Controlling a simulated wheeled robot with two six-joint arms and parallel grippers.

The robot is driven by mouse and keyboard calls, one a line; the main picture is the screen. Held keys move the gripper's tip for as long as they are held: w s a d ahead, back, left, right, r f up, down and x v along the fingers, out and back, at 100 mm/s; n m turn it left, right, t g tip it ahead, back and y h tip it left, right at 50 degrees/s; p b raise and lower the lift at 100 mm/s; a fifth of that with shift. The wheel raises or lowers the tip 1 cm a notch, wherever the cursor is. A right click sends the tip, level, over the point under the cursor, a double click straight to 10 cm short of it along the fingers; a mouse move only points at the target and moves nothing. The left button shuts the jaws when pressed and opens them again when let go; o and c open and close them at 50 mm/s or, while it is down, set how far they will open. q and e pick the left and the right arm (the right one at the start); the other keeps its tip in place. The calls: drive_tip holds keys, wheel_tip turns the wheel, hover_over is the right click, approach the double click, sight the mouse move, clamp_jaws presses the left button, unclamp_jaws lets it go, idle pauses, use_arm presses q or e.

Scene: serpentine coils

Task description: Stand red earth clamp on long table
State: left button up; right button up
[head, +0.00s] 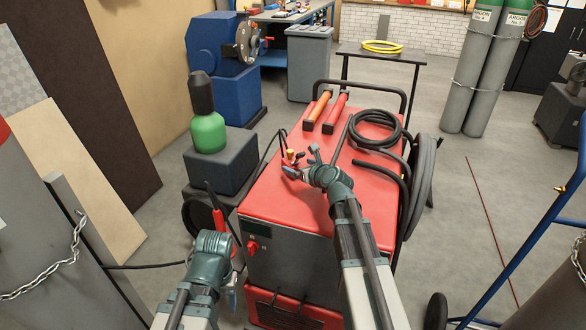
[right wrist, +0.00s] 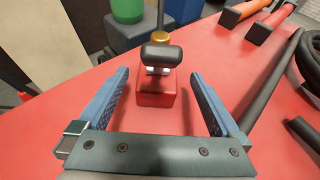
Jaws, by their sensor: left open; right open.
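The red earth clamp (right wrist: 155,92), a red block with a black grip on top and a brass-coloured part behind, sits on the red welding machine's top (head: 275,198). It is small and partly hidden in the head view (head: 289,156). My right gripper (right wrist: 160,76) is open, its two blue fingers on either side of the clamp with gaps showing; in the head view it reaches over the machine (head: 302,163). My left gripper (head: 218,246) is low in front of the machine's left side, its fingers hardly visible. A long blue-framed table (head: 285,15) stands at the back, with items on it.
A black coiled cable (head: 375,130) and orange and red handled rods (head: 325,110) lie on the machine. A green bottle (head: 208,133) stands on a dark box to the left. A small table with a yellow hose (head: 382,46) stands behind. Grey floor is open around the back.

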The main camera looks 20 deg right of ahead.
sight(296, 163)
drive_tip(key=b+x, duration=0.1)
drive_tip(key=x, duration=0.3)
drive_tip(key=shift+w+a, duration=0.2)
drive_tip(key=shift+w, duration=0.05)
drive_tip(key=shift+s+r, duration=0.1)
drive_tip(key=shift+r, duration=0.05)
clamp_jaws()
